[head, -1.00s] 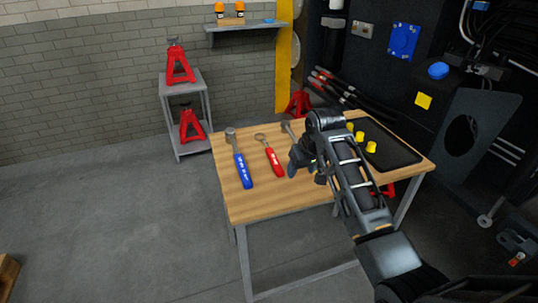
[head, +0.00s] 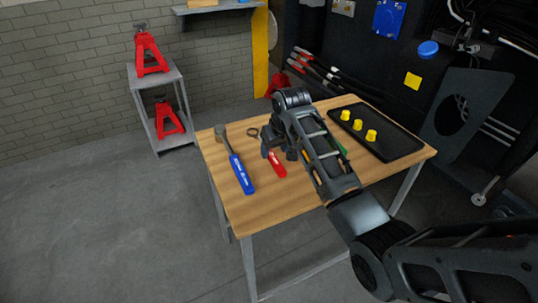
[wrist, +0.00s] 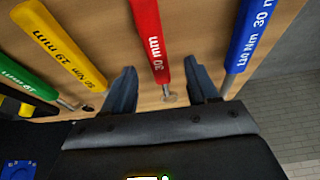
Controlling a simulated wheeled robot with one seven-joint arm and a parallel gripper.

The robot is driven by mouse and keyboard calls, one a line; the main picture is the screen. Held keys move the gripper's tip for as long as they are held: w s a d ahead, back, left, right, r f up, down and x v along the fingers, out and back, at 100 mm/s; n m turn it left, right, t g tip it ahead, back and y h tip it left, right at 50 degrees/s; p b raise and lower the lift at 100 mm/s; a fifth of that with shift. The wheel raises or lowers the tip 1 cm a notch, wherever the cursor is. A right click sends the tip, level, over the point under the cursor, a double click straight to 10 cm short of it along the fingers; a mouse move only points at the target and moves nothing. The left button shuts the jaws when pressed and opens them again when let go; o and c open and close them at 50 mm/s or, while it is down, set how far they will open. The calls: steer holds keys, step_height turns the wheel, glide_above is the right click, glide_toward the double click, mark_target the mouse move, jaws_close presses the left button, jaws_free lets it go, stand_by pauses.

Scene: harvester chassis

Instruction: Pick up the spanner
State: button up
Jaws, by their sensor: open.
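The red-handled spanner marked 30 mm (head: 277,170) lies on the wooden table, its ring end pointing to the back; my gripper partly covers it in the head view. In the wrist view its red handle (wrist: 147,30) runs between the two fingers, with the ring end close to the gripper body. My gripper (wrist: 159,78) is open, one finger on each side of the spanner, and holds nothing. In the head view my gripper (head: 279,152) is over the spanner's middle. Whether the fingers touch the table cannot be told.
A blue-handled wrench (head: 242,175) lies left of the spanner. A yellow-handled tool (wrist: 58,45) and a green-handled one (wrist: 28,78) lie on its other side. A black tray (head: 390,145) with yellow pieces is at the table's right. The table's front left is clear.

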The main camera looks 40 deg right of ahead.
mark_target(273, 156)
steer(key=shift+d+x, duration=0.2)
steer(key=shift+x, duration=2.3)
steer(key=shift+s, duration=0.1)
jaws_close()
